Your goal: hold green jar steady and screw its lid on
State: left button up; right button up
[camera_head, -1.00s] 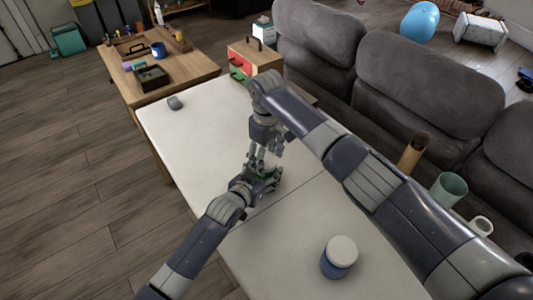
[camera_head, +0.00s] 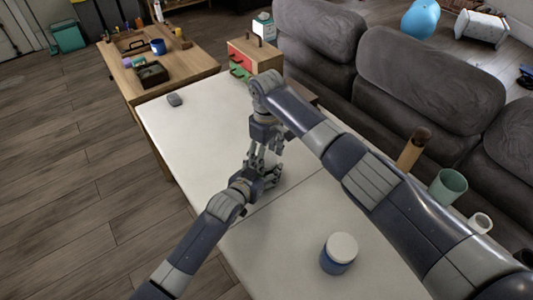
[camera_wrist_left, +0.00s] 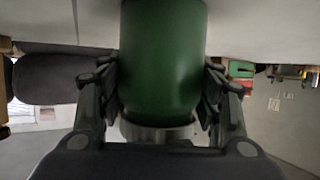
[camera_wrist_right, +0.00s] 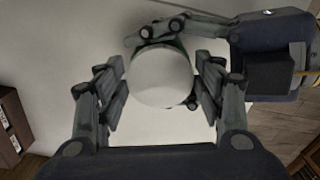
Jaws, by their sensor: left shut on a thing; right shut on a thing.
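The green jar (camera_wrist_left: 162,60) fills the middle of the left wrist view. My left gripper (camera_head: 264,180) is shut around its sides. A round white lid (camera_wrist_right: 160,76) shows in the right wrist view, between the fingers of my right gripper (camera_head: 258,158), which is shut on it. The lid is in line with the jar; I cannot tell how far it is threaded. In the head view my right gripper is directly above my left one, and the fingers hide nearly all of the jar and lid.
The jar is over the white table (camera_head: 200,130). A blue jar with a white lid (camera_head: 338,255) stands near the table's front. A grey sofa (camera_head: 425,85) runs along the right. The table's left half is mostly clear.

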pick_arm(q)
jog(key=shift+f, duration=0.1)
pick_arm(e)
jog(key=shift+f, duration=0.2)
pick_arm(q)
grip_shut()
pick_arm(e)
jog(key=shift+o, duration=0.2)
jog(key=m, duration=0.3)
jog(key=shift+s, duration=0.1)
pick_arm(q)
jog(key=shift+a, duration=0.1)
pick_arm(e)
jog(key=o, duration=0.7)
jog(key=shift+a, duration=0.1)
